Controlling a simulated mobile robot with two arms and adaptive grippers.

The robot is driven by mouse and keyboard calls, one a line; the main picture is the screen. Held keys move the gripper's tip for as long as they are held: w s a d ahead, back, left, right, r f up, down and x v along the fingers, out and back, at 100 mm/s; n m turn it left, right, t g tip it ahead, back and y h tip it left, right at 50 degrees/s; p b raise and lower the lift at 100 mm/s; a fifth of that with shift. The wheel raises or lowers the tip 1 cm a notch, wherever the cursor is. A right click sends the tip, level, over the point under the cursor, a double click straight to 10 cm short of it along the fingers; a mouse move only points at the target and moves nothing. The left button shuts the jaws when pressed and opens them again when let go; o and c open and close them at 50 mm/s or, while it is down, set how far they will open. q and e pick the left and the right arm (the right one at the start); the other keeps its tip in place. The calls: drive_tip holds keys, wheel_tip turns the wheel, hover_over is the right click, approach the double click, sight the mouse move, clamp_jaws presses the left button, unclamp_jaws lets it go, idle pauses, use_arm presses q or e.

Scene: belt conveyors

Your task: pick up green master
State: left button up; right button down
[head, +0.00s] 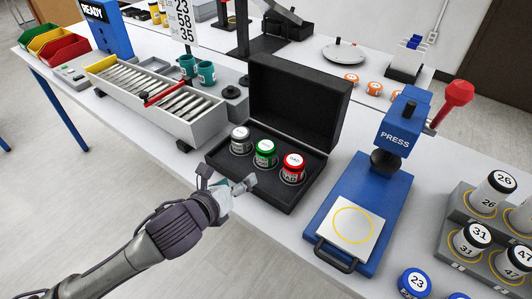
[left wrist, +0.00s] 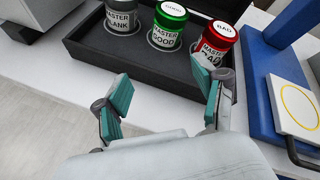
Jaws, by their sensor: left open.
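The green master (head: 265,153) is a short can with a green band and a white top, standing in the middle slot of an open black case (head: 283,201). In the left wrist view the green master (left wrist: 168,24) reads "MASTER GOOD". A grey master (head: 240,139) stands to its left and a red master (head: 292,168) to its right. My left gripper (head: 227,189) is open and empty at the case's front edge, short of the green master. In the left wrist view its teal-padded fingers (left wrist: 164,101) are spread below the cans. My right gripper is not seen.
The case's raised lid (head: 300,100) stands behind the masters. A blue press (head: 375,190) stands close on the right. A long tray with metal pieces (head: 165,100) is on the left. Numbered cans in a grey rack (head: 455,252) stand at far right.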

sight(261, 154)
use_arm(q)
drive_tip(key=w+d+m, duration=0.1)
drive_tip(key=w+m, duration=0.1)
drive_tip(key=w+d+m, duration=0.2)
drive_tip(key=w, duration=0.1)
drive_tip(key=w+d+f+m+h, duration=0.1)
drive_tip(key=w+m, duration=0.1)
drive_tip(key=w, duration=0.1)
drive_tip(key=shift+w+d+m+p, duration=0.15)
drive_tip(key=shift+w+m+p, duration=0.05)
drive_tip(key=shift+m+p, duration=0.15)
drive_tip(key=x, duration=0.2)
drive_tip(key=p+x, duration=0.1)
drive_tip(key=x, duration=0.1)
drive_tip(key=shift+w+d+r, duration=0.3)
drive_tip(key=shift+d, duration=0.05)
drive_tip(key=shift+w+d+f, duration=0.15)
drive_tip(key=shift+w+f, duration=0.05)
drive_tip(key=shift+w, duration=0.1)
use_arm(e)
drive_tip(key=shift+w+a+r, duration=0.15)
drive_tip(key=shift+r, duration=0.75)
use_arm(q)
drive_tip(key=c, duration=1.1)
